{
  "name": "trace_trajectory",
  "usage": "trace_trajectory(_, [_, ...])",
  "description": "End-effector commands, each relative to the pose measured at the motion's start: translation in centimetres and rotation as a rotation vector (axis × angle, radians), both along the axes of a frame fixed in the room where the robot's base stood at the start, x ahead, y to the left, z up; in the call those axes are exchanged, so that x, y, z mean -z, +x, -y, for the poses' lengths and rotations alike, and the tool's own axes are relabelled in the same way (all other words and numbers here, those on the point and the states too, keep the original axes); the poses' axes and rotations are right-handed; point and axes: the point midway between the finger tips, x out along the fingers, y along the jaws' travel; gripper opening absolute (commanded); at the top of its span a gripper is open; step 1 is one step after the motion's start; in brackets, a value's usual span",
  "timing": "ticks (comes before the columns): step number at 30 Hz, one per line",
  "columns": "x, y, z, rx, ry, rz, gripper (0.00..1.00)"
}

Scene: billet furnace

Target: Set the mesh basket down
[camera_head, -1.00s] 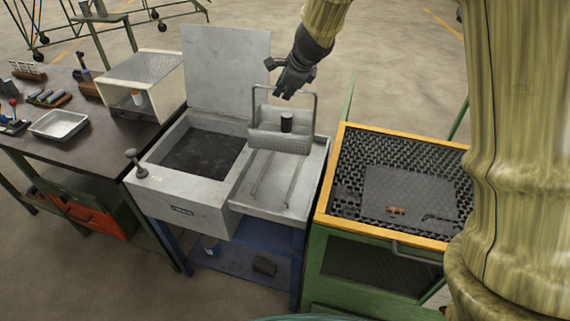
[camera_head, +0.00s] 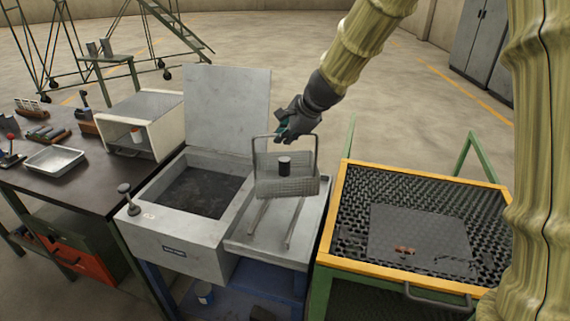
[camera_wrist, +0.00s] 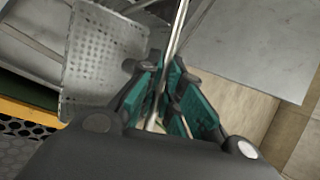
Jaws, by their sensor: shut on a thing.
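The mesh basket (camera_head: 290,187) is a grey perforated tray with a tall handle and a dark cylinder (camera_head: 284,166) inside it. My gripper (camera_head: 284,134) is shut on the top bar of its handle. The basket is over the metal drainboard with two rails (camera_head: 276,226), right of the tank with the dark opening (camera_head: 202,190). I cannot tell whether its underside touches the rails. In the wrist view the teal fingers of my gripper (camera_wrist: 168,100) close around the handle rod, and the perforated basket (camera_wrist: 100,62) shows at left.
A green bench with a yellow rim and black grating (camera_head: 330,225) stands to the right, with a dark plate (camera_head: 420,238) on it. The tank's raised lid (camera_head: 228,110) stands behind the opening. A dark table with a white box (camera_head: 145,120) and a metal tray (camera_head: 54,159) is at left.

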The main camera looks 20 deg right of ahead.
Motion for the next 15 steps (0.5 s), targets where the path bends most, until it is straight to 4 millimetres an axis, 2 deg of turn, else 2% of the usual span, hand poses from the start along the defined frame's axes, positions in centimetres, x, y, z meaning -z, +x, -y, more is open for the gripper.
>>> trace_trajectory(3, [1.3,0.0,0.0,0.001,0.002,0.001,0.0])
trace_trajectory(11, [2.4,0.1,0.0,0.0,0.001,0.002,0.0])
trace_trajectory(15, [3.9,0.1,0.0,0.001,0.002,0.001,0.0])
